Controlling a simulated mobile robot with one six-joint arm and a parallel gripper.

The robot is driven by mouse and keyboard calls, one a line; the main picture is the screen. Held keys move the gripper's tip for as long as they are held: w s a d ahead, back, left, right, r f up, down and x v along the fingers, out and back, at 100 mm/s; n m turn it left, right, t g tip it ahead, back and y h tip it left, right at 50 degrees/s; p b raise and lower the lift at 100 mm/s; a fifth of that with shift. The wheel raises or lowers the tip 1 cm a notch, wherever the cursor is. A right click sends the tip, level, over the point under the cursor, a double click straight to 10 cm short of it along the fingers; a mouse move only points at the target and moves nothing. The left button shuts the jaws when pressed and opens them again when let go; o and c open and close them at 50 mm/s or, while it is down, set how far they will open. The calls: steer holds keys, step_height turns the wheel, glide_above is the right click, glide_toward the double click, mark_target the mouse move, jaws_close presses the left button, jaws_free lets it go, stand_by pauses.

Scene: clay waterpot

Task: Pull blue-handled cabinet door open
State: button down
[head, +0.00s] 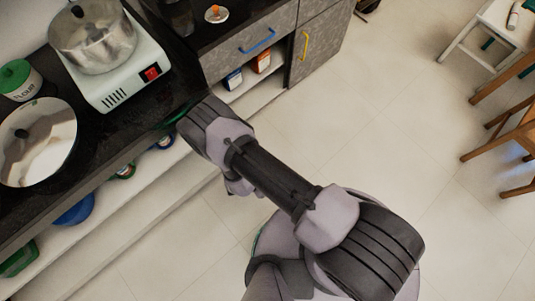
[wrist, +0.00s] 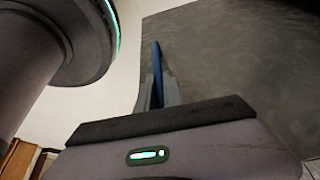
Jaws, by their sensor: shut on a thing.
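In the wrist view, a blue bar handle (wrist: 157,58) stands upright between the fingers of my gripper (wrist: 158,88), which is shut on it. A large grey panel (wrist: 240,65), which looks like the cabinet door, fills the right of that view beside the handle. In the head view, my wrist hangs by the counter edge and hides the fingers and whatever they hold. A blue handle (head: 257,41) also shows there on a grey front below the counter.
A yellow handle (head: 305,45) is on the grey front to the right. The dark counter (head: 100,140) carries a hot plate with a metal pot (head: 92,38) and a metal lid (head: 37,142). Items sit on low shelves beneath. Open tiled floor (head: 385,100) lies right, with chairs (head: 505,125) beyond.

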steer(key=shift+s+d, duration=0.1)
steer(key=c, duration=1.5)
jaws_free()
steer(key=p+v, duration=0.6)
steer(key=v, duration=1.1)
steer(key=shift+r, duration=0.15)
